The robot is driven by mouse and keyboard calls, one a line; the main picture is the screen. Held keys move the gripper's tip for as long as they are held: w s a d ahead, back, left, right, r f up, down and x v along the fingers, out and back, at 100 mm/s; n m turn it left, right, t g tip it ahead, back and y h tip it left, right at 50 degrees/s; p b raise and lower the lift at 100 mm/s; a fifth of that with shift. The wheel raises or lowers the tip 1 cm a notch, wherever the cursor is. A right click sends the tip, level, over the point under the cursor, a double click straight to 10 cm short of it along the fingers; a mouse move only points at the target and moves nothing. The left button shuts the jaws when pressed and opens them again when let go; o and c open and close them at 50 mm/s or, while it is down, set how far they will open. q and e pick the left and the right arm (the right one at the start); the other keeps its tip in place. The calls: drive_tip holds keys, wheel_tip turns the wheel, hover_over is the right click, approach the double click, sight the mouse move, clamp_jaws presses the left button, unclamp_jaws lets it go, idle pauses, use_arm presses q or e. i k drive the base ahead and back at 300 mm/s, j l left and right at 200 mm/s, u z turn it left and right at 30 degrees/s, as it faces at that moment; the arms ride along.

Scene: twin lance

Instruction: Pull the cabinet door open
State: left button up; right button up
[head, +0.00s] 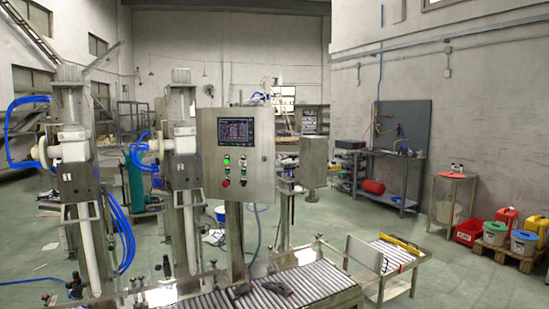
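A grey metal control cabinet (262,172) stands upright on a post near the middle of the head view. Its front carries a dark display screen (236,132), small green and black controls, and a red button (226,183). The front looks flush with the box, so the door appears shut. I cannot make out a handle clearly. Neither of my grippers can be made out in the head view, and no arm of mine reaches the cabinet.
Two filling columns (75,185) (184,190) with blue hoses stand left of the cabinet. A roller conveyor (315,282) runs below it, with dark tools (272,287) on top. A small grey box (313,165) stands right of the cabinet. Green floor (450,280) is open at the right.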

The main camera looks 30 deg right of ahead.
sight(259, 177)
drive_tip(key=i+l+z, duration=0.4)
drive_tip(key=l, duration=0.15)
drive_tip(key=i+l+z, duration=0.75)
drive_tip(key=i, duration=0.15)
